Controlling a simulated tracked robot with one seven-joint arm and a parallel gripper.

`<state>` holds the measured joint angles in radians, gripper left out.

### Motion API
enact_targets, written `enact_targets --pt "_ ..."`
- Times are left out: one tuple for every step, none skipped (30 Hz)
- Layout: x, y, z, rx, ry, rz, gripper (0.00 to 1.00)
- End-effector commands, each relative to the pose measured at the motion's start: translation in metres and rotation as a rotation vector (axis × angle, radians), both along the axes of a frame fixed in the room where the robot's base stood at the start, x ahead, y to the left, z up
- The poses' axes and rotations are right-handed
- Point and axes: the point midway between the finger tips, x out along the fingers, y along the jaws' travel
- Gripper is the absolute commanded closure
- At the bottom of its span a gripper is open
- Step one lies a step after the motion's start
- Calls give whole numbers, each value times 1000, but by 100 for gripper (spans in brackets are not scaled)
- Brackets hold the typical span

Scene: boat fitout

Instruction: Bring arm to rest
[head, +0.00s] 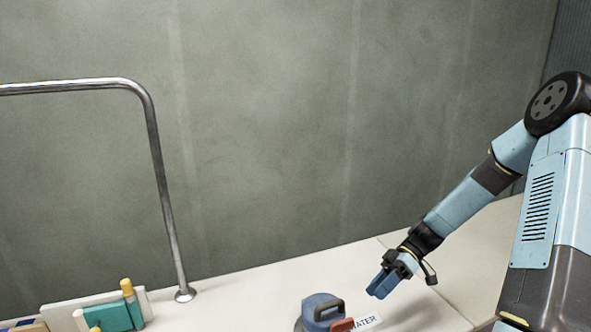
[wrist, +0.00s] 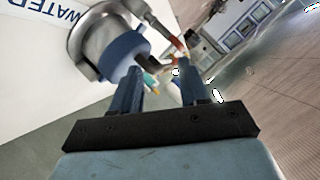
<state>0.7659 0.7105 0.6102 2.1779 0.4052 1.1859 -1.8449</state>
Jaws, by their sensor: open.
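My gripper (head: 381,284) is at the end of my blue arm, which reaches down from the right over the pale surface. In the wrist view the two blue fingers of my gripper (wrist: 158,85) stand apart with nothing held between them. A blue round fitting with a dark handle (head: 322,311) sits on the pale surface, left of and below my gripper in the head view. It also shows in the wrist view as a blue and metal fitting (wrist: 122,48) beyond the left finger. I cannot tell how far the fingertips are from it.
A WATER label (head: 366,322) lies beside the fitting, with a red part (head: 342,325) close by. A bent metal rail (head: 160,170) stands at left. A teal block with yellow-topped pegs (head: 113,318) is at lower left. A grey wall (head: 270,130) rises behind.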

Motion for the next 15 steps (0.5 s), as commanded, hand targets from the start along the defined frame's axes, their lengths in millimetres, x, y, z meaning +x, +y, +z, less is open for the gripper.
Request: enact_targets --pt "-2 0 6 -62 9 -2 56" --pt "-4 0 10 -96 16 -6 56" --pt "-5 -1 14 -142 25 -14 56" --pt "-6 -1 17 -178 29 -20 56" --pt "-7 -2 20 -211 34 -26 56" --pt "-9 -2 25 -257 39 -39 56" --pt "-10 -3 28 -290 43 -47 56" --pt "-12 -3 32 -323 46 -56 56" --pt "-13 -3 37 -366 49 -69 56" --pt "-14 -4 41 -398 50 -80 56" --pt "-15 -4 45 -430 51 -93 56" --pt "-17 -4 50 -470 52 -110 56" --pt "-18 -5 54 -501 51 -124 56" --pt "-20 -5 58 -532 51 -138 56" --pt "-22 -6 64 -570 49 -159 56"
